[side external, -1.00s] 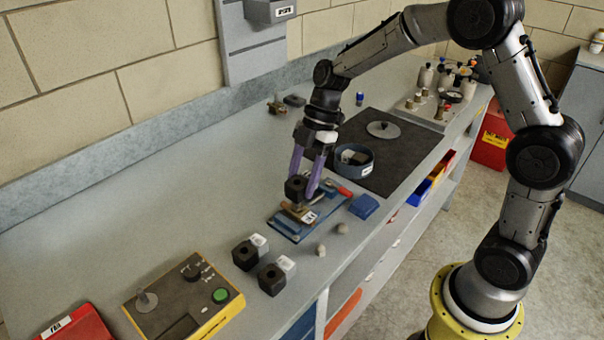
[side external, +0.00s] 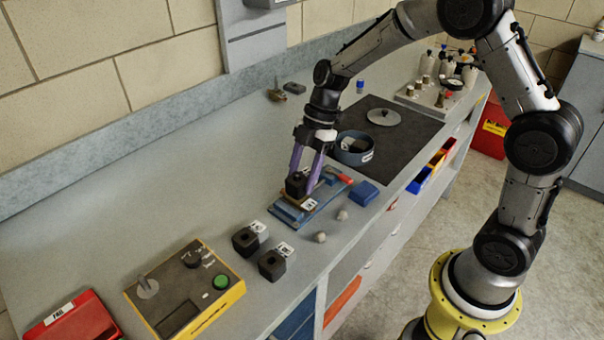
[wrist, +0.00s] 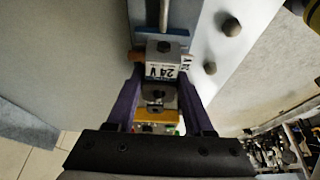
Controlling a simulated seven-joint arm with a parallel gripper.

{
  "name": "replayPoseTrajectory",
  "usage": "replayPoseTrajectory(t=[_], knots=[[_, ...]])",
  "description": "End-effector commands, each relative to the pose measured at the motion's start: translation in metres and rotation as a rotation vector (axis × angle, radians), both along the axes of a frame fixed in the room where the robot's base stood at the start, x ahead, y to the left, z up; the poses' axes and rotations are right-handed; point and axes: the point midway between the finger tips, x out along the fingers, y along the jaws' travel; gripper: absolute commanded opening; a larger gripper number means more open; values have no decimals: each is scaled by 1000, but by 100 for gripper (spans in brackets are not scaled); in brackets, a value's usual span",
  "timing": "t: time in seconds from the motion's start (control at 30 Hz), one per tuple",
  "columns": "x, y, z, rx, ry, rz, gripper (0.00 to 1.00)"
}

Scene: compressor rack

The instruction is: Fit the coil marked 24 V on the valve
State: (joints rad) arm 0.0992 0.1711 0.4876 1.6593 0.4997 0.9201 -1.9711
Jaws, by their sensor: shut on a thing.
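My gripper (side external: 308,180) has its purple fingers shut on a black coil (side external: 296,186). In the wrist view the coil's white label reads 24 V (wrist: 161,72), between the fingertips of my gripper (wrist: 161,80). The coil sits over the brass valve (side external: 289,197), which is on a blue fixture (side external: 318,207) on the bench. The coil looks upright and low against the valve body. The valve's stem is hidden, so I cannot tell whether the coil is fully seated.
Two more black coils (side external: 245,241) (side external: 271,264) with white labels stand on the bench in front. A yellow-edged test box (side external: 205,262) and red case (side external: 72,322) are nearer. A blue bowl (side external: 354,150) and blue block (side external: 364,193) are beside the fixture.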

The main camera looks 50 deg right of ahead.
Motion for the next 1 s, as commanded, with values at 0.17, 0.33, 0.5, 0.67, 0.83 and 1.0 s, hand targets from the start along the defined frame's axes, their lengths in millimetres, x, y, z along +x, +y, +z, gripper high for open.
replayPoseTrajectory(t=[0.17,0.33,0.5,0.67,0.83,1.0], knots=[[0,0,-3,0,-2,-1,0],[0,0,-3,0,-2,0,0],[0,0,-3,0,-2,0,77],[0,0,-3,0,-1,0,87],[0,0,-3,0,0,0,98],[0,0,-3,0,0,0,100]])
